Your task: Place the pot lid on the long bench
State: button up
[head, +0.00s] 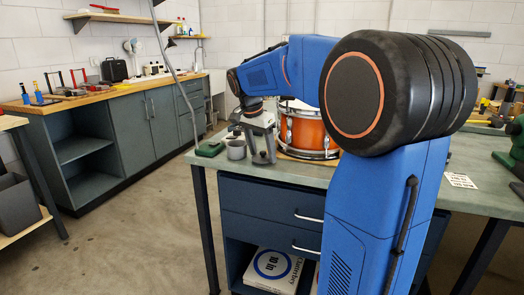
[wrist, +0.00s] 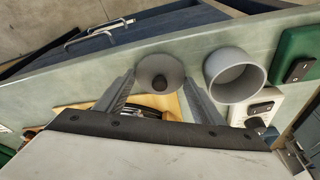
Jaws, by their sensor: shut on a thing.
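The pot lid (wrist: 155,68) is a round grey disc with a black knob, between my fingertips in the wrist view. My gripper (head: 263,158) is shut on it, low over the near grey-topped bench, left of the drum. Whether the lid touches the bench top is unclear. In the head view I cannot make out the lid. An open grey pot (head: 236,149) stands close to the left of my gripper; it also shows in the wrist view (wrist: 236,75), right of the lid. The long bench (head: 120,93), wooden-topped with green-grey cabinets, runs along the left wall.
An orange drum (head: 307,131) stands on the near bench (head: 330,172) right of my gripper. A green box (head: 209,149) lies near its left end. Tools and a black case (head: 115,70) occupy parts of the long bench. Concrete floor lies open between the benches.

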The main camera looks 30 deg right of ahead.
jog(key=shift+f, duration=0.25)
jog(key=o, duration=1)
jog(key=shift+o, duration=0.2)
jog(key=shift+r, duration=0.15)
jog(key=w+v, duration=0.1)
jog(key=v, duration=1.1)
jog(key=shift+s+r, duration=0.3)
jog(key=shift+s, duration=0.2)
jog(key=s+a+f+n+t+y, duration=0.1)
jog(key=s+a+f+n, duration=0.3)
jog(key=s+f, duration=0.4)
jog(key=s+a+f+n+t+y, duration=0.1)
jog(key=s+a+f+n, duration=0.3)
jog(key=s, duration=0.7)
jog(key=s+a+f+n+t+y, duration=0.1)
jog(key=s+a+f+n, duration=0.3)
jog(key=s+f, duration=0.6)
notch_tip(320, 180, down, 2)
jog(key=n+t, duration=0.1)
jog(key=n, duration=0.1)
jog(key=shift+a+f+n, duration=0.2)
jog(key=shift+n, duration=0.2)
jog(key=shift+s, duration=0.15)
